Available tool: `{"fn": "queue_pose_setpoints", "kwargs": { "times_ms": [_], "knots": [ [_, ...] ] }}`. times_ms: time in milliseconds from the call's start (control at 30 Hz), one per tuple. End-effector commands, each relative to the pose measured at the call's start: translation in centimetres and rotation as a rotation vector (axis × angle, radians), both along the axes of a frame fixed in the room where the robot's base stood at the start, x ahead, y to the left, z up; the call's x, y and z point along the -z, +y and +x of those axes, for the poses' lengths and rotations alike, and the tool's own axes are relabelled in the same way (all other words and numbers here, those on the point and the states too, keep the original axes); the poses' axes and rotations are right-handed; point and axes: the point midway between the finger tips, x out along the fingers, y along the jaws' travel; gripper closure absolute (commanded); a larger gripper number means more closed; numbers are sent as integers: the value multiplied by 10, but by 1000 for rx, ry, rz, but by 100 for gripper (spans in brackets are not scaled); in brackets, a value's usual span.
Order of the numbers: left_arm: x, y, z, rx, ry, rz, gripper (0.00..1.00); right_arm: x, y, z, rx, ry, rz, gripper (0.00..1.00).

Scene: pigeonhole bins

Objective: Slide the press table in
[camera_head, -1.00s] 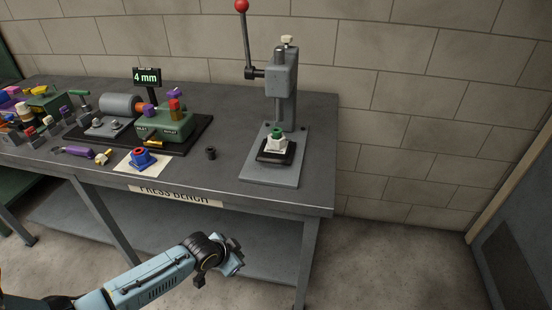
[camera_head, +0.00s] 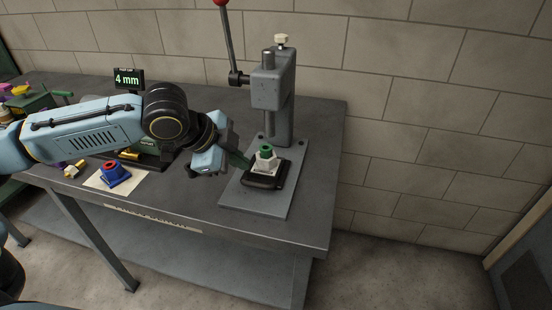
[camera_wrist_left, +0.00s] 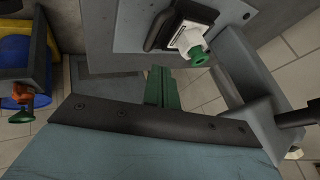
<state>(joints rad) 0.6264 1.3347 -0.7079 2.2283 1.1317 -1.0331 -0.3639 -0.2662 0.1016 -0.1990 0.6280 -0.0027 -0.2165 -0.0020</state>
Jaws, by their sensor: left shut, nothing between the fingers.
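The arbor press (camera_head: 276,92) stands on the bench, its grey base plate (camera_head: 282,202) under it. The small black press table (camera_head: 277,184) lies on the base plate in front of the column. On it sits a white block with a green collar (camera_head: 266,150). In the left wrist view the fingers (camera_wrist_left: 162,88) are together, below the black press table (camera_wrist_left: 158,32) and the white block (camera_wrist_left: 186,38). Contact cannot be told. My right gripper is not in view.
The press lever (camera_head: 228,45) rises left of the press head. A blue and red part (camera_head: 115,174) sits on a pale sheet at the left. A 4 mm display (camera_head: 128,78) stands behind my arm. The bench's right end (camera_head: 320,190) is clear.

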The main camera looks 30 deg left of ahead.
Motion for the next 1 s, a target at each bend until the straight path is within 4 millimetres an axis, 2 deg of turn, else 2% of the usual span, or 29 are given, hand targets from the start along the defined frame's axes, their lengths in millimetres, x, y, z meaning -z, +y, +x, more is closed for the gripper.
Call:
{"fn": "queue_pose_setpoints", "kwargs": {
  "times_ms": [67,167,300,433,700,1000],
  "knots": [
    [0,1,1,1,-1,2,100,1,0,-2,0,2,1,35],
    [8,-1,6,0,1,0,100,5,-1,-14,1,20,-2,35],
    [28,-8,19,2,1,-2,100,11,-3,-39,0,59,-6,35],
    [48,-14,33,0,0,-1,100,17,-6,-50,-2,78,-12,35],
    [74,-23,51,1,0,1,100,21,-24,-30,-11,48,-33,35],
    [77,-23,53,1,-2,3,100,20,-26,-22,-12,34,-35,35]
  ]
}}
